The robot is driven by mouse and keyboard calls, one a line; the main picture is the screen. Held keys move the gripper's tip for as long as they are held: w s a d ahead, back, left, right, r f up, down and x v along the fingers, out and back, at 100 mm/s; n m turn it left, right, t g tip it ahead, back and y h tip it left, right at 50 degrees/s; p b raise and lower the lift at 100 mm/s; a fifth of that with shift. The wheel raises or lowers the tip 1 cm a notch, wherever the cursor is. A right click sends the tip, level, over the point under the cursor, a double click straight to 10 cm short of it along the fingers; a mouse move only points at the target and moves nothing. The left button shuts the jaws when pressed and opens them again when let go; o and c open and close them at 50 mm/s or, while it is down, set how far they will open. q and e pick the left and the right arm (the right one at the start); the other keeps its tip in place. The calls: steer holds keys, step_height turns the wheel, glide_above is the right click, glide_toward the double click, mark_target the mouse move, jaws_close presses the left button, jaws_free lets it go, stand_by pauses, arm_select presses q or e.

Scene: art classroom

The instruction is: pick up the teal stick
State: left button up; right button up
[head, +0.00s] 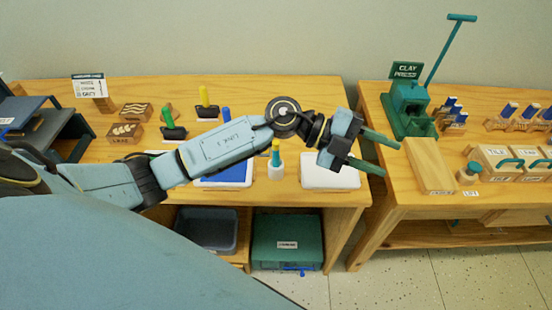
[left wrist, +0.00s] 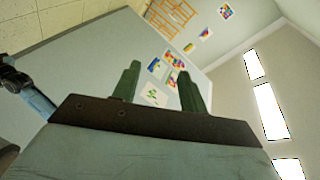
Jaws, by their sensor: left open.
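In the left wrist view the two green fingers (left wrist: 160,70) are apart, with only wall and pictures beyond. My right gripper is not in view.
Black holders with a green stick (head: 167,118) and a yellow stick (head: 203,97) stand behind my arm. A blue pad (head: 238,176) and a white tray (head: 330,178) lie near the front edge. The clay press (head: 408,105) and a wooden block (head: 428,165) stand on the right table.

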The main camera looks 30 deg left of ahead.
arm_select(q)
steer(key=a+f+m+g+y, duration=0.2)
steer(key=a+f+g+y, duration=0.15)
steer(key=a+y, duration=0.25)
steer(key=n+y, duration=0.3)
steer(key=y, duration=0.7)
glide_above(277, 144)
steer(key=shift+f, duration=0.5)
step_height(277, 144, down, 7)
steer(key=shift+f, duration=0.2)
steer(key=shift+w+a+f, duration=0.1)
steer(key=shift+a+f, duration=0.05)
steer(key=shift+f, duration=1.15)
steer(key=shift+w+a+f, duration=0.1)
steer(key=shift+f, duration=1.2)
jaws_close()
